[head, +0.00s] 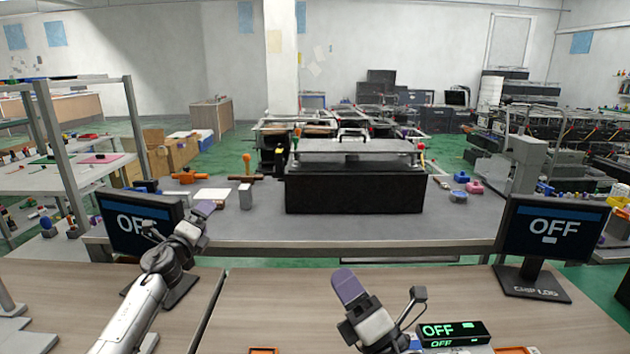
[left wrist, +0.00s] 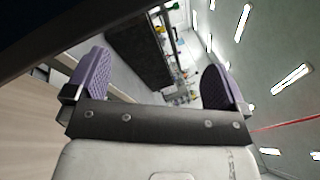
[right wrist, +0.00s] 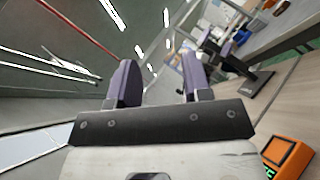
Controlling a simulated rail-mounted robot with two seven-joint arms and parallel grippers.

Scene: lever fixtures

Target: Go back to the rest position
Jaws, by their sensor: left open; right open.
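My right gripper (head: 383,292) is raised above the front wooden desk, left of a small black box with green OFF readouts (head: 453,333). In the right wrist view its purple fingers (right wrist: 158,82) are apart with nothing between them. My left gripper (head: 177,222) is raised at the left, in front of the left monitor, and overlaps it in the head view. In the left wrist view its purple fingers (left wrist: 153,82) stand wide apart and empty. Neither gripper visibly touches anything. The lever fixtures are mostly below or outside the head view.
The wooden desk (head: 270,300) has a left monitor (head: 120,222) and a right monitor (head: 553,228), both reading OFF. Orange-edged pieces (head: 515,350) show at the bottom edge. An orange box (right wrist: 288,155) is low in the right wrist view. A grey workbench (head: 270,225) stands beyond.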

